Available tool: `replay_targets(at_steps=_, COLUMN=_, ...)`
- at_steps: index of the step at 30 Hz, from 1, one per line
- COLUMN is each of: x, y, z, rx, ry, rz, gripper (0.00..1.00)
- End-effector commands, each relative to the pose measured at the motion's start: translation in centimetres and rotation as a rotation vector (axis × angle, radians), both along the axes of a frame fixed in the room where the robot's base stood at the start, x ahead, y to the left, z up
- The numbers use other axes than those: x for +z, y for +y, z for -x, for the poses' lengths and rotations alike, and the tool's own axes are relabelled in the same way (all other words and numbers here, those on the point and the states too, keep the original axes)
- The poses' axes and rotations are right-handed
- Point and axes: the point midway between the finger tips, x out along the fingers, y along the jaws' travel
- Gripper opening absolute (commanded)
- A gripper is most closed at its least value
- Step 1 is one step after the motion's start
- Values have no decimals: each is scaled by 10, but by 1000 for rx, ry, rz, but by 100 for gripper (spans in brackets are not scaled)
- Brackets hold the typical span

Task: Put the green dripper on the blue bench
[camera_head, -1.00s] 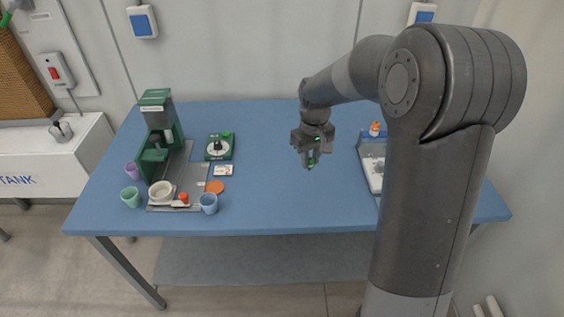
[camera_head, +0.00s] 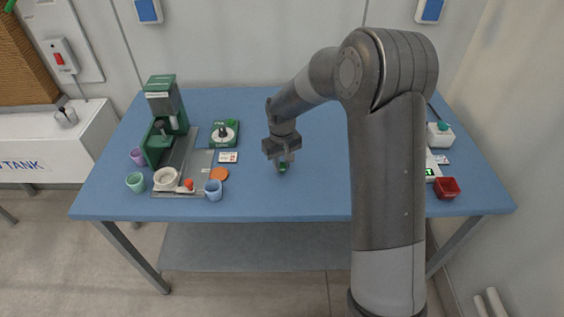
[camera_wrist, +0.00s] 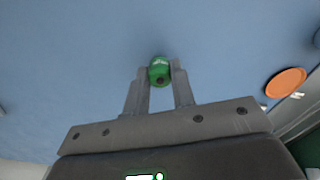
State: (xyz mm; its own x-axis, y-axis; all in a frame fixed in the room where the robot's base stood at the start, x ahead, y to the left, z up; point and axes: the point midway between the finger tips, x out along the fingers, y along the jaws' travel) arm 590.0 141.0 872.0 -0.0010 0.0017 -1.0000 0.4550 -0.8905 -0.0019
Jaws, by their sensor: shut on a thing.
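My gripper (camera_head: 283,167) hangs over the middle of the blue bench (camera_head: 310,190), pointing down. It is shut on a small green dripper (camera_wrist: 159,71), which sits between the two fingertips in the wrist view. In the head view the green dripper (camera_head: 282,168) shows just at the fingertips, close above the bench top. I cannot tell whether it touches the surface. The bench surface fills most of the wrist view (camera_wrist: 80,70).
The bench around my gripper is clear.

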Motion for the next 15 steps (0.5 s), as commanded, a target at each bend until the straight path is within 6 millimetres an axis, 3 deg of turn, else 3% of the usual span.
replay_targets(at_steps=8, x=-3, y=0, z=0, rx=0, ry=1, rz=0, gripper=2)
replay_targets(at_steps=9, x=-2, y=0, z=0, rx=0, ry=0, rz=0, gripper=26)
replay_targets(at_steps=15, x=-2, y=0, z=0, rx=0, ry=0, rz=0, gripper=42)
